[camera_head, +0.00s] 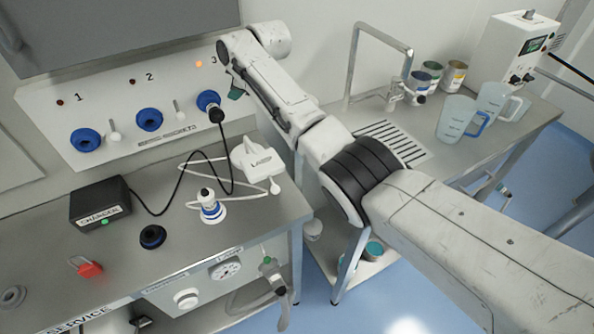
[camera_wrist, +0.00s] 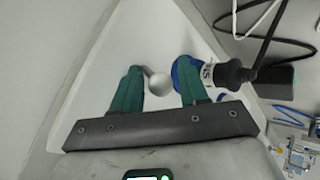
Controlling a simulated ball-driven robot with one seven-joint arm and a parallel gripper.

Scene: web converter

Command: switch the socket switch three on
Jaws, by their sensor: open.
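The white switch knob (camera_wrist: 159,83) of socket three shows in the wrist view between the two green fingers of my gripper (camera_wrist: 159,70), closer to the left finger. I cannot tell whether the fingers touch it. In the head view my gripper (camera_head: 237,86) is at the right end of the socket panel (camera_head: 110,95), and this switch is hidden behind it. Blue socket three (camera_head: 207,100) holds a black plug; in the wrist view the socket (camera_wrist: 183,75) is beside the right finger. The lamp by number 3 (camera_head: 199,63) glows orange. My gripper is open.
Sockets one (camera_head: 86,140) and two (camera_head: 149,120) are empty, their lamps dark and their switches pointing down. A black cable runs from the plug to the charger box (camera_head: 100,204). A grey cabinet (camera_head: 120,30) overhangs the panel. A tap (camera_head: 392,97) stands right of my arm.

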